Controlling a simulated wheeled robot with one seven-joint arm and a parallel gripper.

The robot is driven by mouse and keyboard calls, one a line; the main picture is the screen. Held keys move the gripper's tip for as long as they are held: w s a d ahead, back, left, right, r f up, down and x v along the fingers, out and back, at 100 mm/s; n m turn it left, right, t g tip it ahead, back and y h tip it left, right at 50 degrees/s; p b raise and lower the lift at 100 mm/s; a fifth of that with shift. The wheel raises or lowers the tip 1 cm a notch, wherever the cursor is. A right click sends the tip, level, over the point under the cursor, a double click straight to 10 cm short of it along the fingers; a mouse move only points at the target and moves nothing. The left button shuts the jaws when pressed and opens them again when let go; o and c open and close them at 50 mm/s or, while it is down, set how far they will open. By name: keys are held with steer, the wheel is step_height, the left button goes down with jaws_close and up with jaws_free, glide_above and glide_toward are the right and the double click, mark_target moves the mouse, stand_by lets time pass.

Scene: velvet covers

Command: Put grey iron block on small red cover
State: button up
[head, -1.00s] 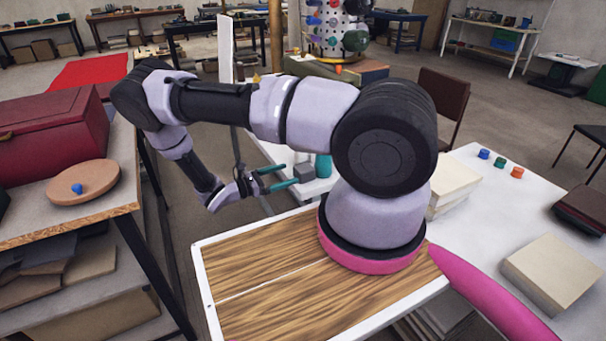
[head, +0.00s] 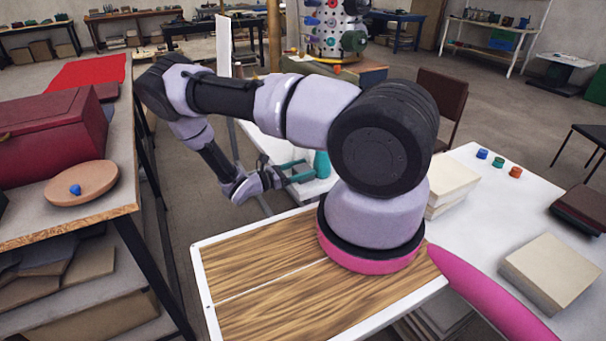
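My gripper (head: 297,171), with two teal fingers, is over the far white table behind my arm's base. Its fingers are apart. The grey block (head: 302,169) shows only as a small grey patch around the fingers, mostly hidden by them; I cannot tell whether they touch it. A red cloth (head: 88,71) lies flat at the far end of the left table. It is the only red cover I can make out, and I cannot tell whether it is the small one.
A teal cylinder (head: 322,164) stands close right of the fingers. A dark red box (head: 50,140) and a round wooden board (head: 95,190) with a blue knob (head: 75,189) are on the left table (head: 120,205). A floor gap separates the tables.

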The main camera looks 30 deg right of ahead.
mark_target(303, 168)
jaws_close()
steer(key=shift+r, duration=0.1)
step_height(303, 168, up, 18)
steer(key=w+a+n+t+y, duration=0.9)
steer(key=a+n+t, duration=0.1)
steer(key=t, duration=0.5)
steer(key=shift+w+r+n+y, duration=0.2)
steer(key=shift+r+n+y, duration=0.15)
steer(key=shift+n, duration=0.55)
